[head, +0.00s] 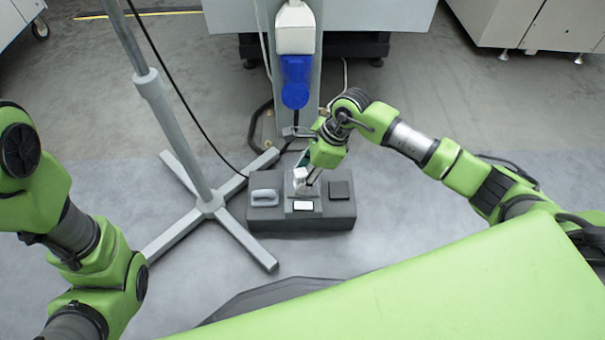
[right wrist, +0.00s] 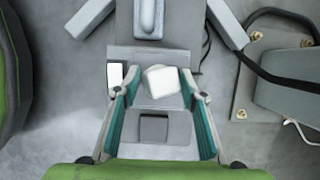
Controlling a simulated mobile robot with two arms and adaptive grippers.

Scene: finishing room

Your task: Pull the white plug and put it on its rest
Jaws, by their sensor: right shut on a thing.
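The white plug (head: 301,176) is at the middle of a dark grey box (head: 270,222) on the floor. My right gripper (head: 308,182) reaches down over the box and is shut on the plug. In the right wrist view the white plug (right wrist: 162,82) sits between the fingertips of my right gripper (right wrist: 158,86). I cannot tell whether the plug is seated or raised. A dark square pad (head: 340,190) is on the box's right part, and it also shows in the right wrist view (right wrist: 154,128). My left gripper is out of view; only my left arm shows.
A grey handle (head: 264,197) is on the box's left part, and a white label (head: 303,206) is at its front middle. A grey stand (head: 209,203) with crossed feet is close on the left. A blue and white connector (head: 295,80) hangs on a post behind.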

